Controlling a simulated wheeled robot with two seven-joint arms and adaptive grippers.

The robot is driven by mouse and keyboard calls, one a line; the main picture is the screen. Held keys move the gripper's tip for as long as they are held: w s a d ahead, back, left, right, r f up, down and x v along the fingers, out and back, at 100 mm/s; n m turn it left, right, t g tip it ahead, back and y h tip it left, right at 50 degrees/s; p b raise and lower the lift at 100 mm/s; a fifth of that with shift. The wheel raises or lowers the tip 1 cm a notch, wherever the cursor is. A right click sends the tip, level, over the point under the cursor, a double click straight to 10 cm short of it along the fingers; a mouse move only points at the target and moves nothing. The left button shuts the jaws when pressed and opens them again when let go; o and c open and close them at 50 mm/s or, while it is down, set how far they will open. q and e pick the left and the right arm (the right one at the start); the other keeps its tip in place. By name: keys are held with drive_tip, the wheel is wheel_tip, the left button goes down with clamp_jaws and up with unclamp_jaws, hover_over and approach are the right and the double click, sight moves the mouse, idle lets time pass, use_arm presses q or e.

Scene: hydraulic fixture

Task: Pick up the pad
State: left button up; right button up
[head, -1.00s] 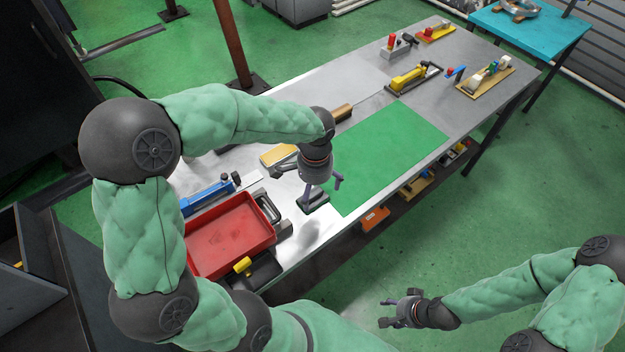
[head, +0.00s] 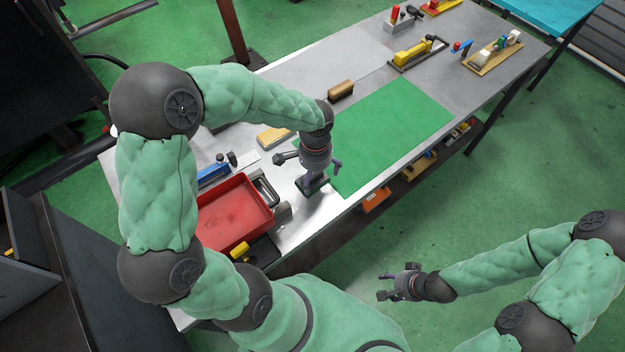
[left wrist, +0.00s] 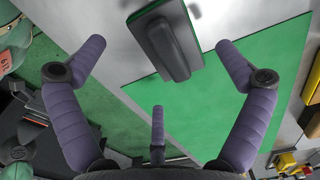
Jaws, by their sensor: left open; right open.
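The pad (left wrist: 170,42), a dark block with a grip on top and a thin green layer along its edge, lies on the metal table beside the green mat (head: 392,135). In the head view the pad (head: 323,184) is partly hidden by my left gripper (head: 316,177), which is above it with its fingers pointing down. In the left wrist view my left gripper (left wrist: 160,62) is open and empty. The pad shows ahead between its spread fingers, towards the top, with no visible contact. My right gripper (head: 388,288) is open and empty, off the table over the floor.
A red tray (head: 236,217) is left of the pad, with a blue tool (head: 213,174) behind it. A yellow-topped block (head: 274,136) and a brown brush (head: 341,91) lie farther back. Clamps on bases, including a yellow one (head: 412,54), stand at the far end. The green mat is bare.

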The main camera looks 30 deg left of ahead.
sight(315, 182)
use_arm(q)
wheel_tip(315, 182, down, 3)
drive_tip(key=shift+b, duration=0.4)
drive_tip(key=c, duration=1.2)
drive_tip(key=shift+o, duration=0.2)
drive_tip(key=shift+r, duration=0.1)
drive_tip(key=shift+w+r+p, duration=0.1)
drive_tip(key=shift+r+p, duration=0.2)
drive_tip(key=shift+r, duration=0.25)
wheel_tip(315, 182, up, 2)
drive_tip(key=shift+r+p, duration=0.15)
drive_tip(key=shift+p, duration=0.2)
drive_tip(key=s+d+r+p, duration=0.3)
drive_tip(key=s+d+r, duration=0.6)
drive_tip(key=d, duration=0.1)
drive_tip(key=shift+s+d+r+p, duration=0.15)
drive_tip(key=shift+d+r+p, duration=0.1)
drive_tip(key=shift+d+p, duration=0.05)
